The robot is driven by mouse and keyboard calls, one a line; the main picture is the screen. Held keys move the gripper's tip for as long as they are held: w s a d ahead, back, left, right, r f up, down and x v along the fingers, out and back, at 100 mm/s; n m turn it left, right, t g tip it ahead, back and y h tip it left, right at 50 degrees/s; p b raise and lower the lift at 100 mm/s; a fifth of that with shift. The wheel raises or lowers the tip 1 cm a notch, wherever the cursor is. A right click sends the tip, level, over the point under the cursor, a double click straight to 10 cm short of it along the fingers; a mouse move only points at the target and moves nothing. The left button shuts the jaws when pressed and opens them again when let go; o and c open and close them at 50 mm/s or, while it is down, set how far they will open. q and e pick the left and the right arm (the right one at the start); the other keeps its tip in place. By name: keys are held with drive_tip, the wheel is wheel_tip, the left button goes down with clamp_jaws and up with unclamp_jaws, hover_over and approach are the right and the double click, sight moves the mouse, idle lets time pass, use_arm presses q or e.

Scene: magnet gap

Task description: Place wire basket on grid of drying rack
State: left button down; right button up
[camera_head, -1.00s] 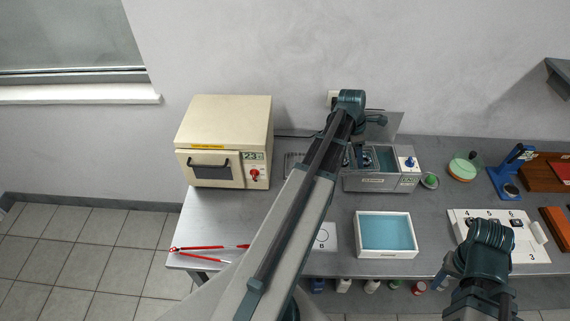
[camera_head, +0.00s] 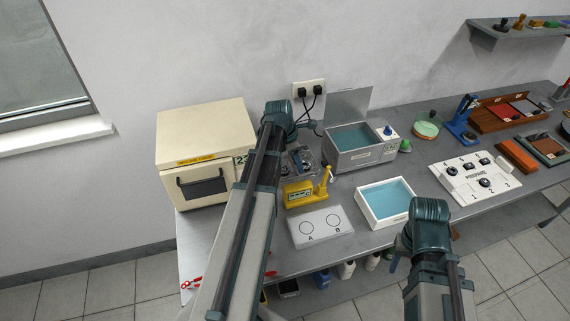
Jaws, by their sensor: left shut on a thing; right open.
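My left gripper (camera_head: 304,126) is shut on the wire basket (camera_head: 300,161), which holds dark pieces. The basket is left of the ultrasonic bath (camera_head: 362,158), partly behind my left arm. The fingertips are hard to make out. The drying rack and its grid are not clearly visible; the area under the basket is hidden by the basket and my arm, so I cannot tell whether they touch. The bath is open and shows only blue liquid. My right gripper (camera_head: 402,243) is open and empty in front of the white tray, its fingers mostly hidden.
A beige oven (camera_head: 203,150) stands at the left. A yellow device (camera_head: 299,193) and a white A/B plate (camera_head: 321,226) lie in front of the basket. A white tray of blue liquid (camera_head: 385,203) and a numbered panel (camera_head: 474,178) are to the right. Red-handled tongs (camera_head: 191,284) lie front left.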

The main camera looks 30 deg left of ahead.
use_arm(q)
drive_tip(key=shift+w+a+r, duration=0.1)
drive_tip(key=shift+w+a, duration=0.15)
drive_tip(key=w+a+r+p, duration=0.4)
drive_tip(key=w+a, duration=0.3)
drive_tip(key=w, duration=0.3)
drive_tip(key=f+b, duration=0.6)
drive_tip(key=f, duration=0.1)
drive_tip(key=shift+s+d+b, duration=0.15)
drive_tip(key=shift+d+b, duration=0.05)
drive_tip(key=shift+b, duration=0.15)
drive_tip(key=shift+f, duration=0.1)
wheel_tip(320, 180, down, 4)
drive_tip(key=b, duration=0.3)
drive_tip(key=shift+r+b, duration=0.25)
drive_tip(key=shift+b, duration=0.1)
drive_tip(key=shift+f, duration=0.15)
drive_tip(key=shift+c, duration=0.5)
unclamp_jaws()
